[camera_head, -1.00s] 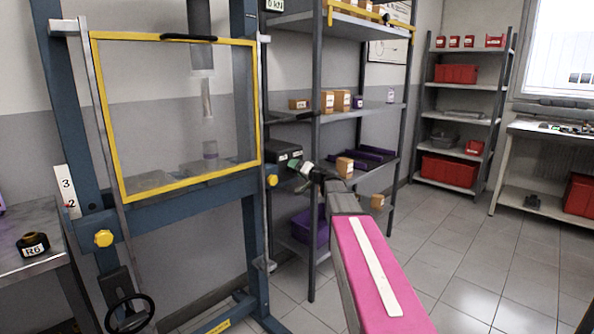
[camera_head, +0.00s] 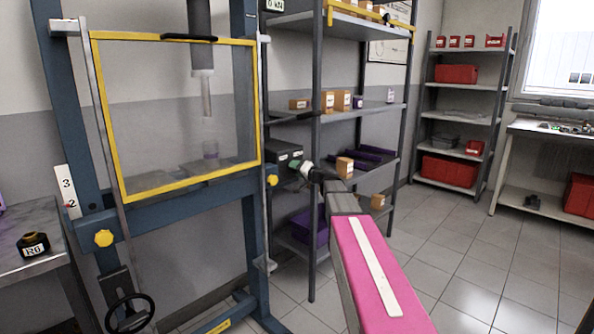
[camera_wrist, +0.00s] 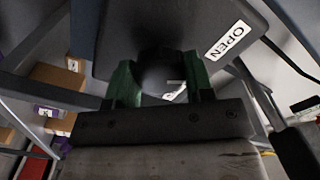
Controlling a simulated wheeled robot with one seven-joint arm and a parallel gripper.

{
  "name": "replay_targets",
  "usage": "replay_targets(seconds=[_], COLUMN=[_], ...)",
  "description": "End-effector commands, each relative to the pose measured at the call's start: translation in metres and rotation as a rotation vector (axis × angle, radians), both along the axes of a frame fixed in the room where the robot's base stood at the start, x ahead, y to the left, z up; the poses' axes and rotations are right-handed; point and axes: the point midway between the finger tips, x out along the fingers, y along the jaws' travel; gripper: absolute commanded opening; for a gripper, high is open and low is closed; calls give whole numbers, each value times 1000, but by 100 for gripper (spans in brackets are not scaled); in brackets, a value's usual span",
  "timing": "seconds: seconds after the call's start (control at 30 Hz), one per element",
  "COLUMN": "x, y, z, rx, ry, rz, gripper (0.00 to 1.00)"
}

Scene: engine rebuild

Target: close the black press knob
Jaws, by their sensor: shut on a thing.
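The black press knob (camera_wrist: 160,68) is a dark round shape on the face of a dark control box (camera_wrist: 115,32) in the wrist view. A white label reading OPEN is beside it on the box. My gripper (camera_wrist: 160,82) has its green fingers on either side of the knob and is shut on it. Part of a second white label shows below the knob, mostly hidden. In the head view the control box (camera_head: 284,151) is on the right side of the blue press frame, with my gripper (camera_head: 300,168) against its right side; the knob is hidden there.
The press guard (camera_head: 122,120), a clear panel with a yellow frame, covers the ram (camera_head: 201,40). A shelf rack (camera_head: 314,200) with small boxes stands close behind my arm. Floor at right is clear.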

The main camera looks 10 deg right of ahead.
Motion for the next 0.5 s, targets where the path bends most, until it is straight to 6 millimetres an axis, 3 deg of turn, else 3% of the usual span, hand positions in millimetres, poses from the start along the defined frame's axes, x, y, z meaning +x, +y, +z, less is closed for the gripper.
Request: replay_targets(seconds=[0.5], x=[0], y=[0], z=[0], rx=[360], ry=[263], rz=[-1], gripper=[25])
